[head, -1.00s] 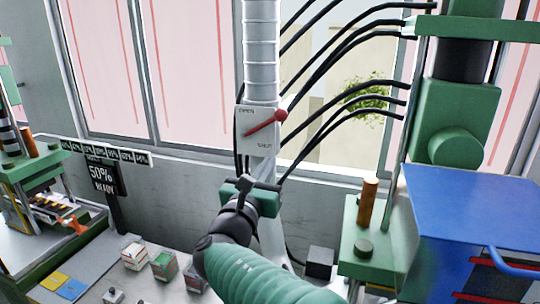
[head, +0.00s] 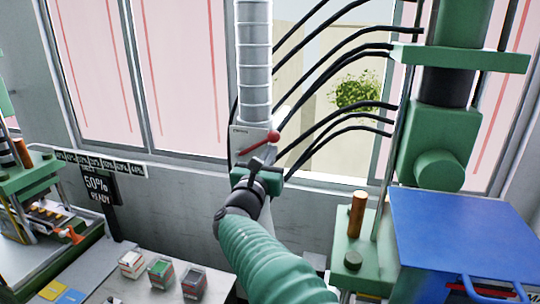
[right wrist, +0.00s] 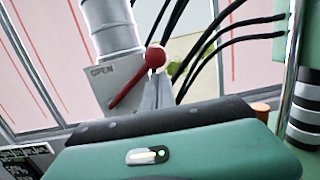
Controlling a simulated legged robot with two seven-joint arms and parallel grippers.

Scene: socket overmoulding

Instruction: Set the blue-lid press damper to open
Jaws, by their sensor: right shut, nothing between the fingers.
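The damper plate (head: 243,140) sits on a ribbed silver duct (head: 255,60), left of the blue-lid press (head: 455,225). Its red lever (head: 259,145) slants up to the right and ends in a red ball. In the right wrist view the lever (right wrist: 130,91) shows beside the OPEN label on the plate (right wrist: 103,85). My right gripper (head: 262,160) is shut and empty, just below the ball in the head view. Its fingers (right wrist: 158,92) overlap the ball's lower edge in the wrist view; I cannot tell whether they touch. The gripper hides the plate's lower part. My left gripper is not in view.
Several black hoses (head: 335,90) run from the duct to the press on the right. Small boxes (head: 160,271) stand on the bench at lower left. Another green press (head: 30,180) stands at far left. A window is behind the duct.

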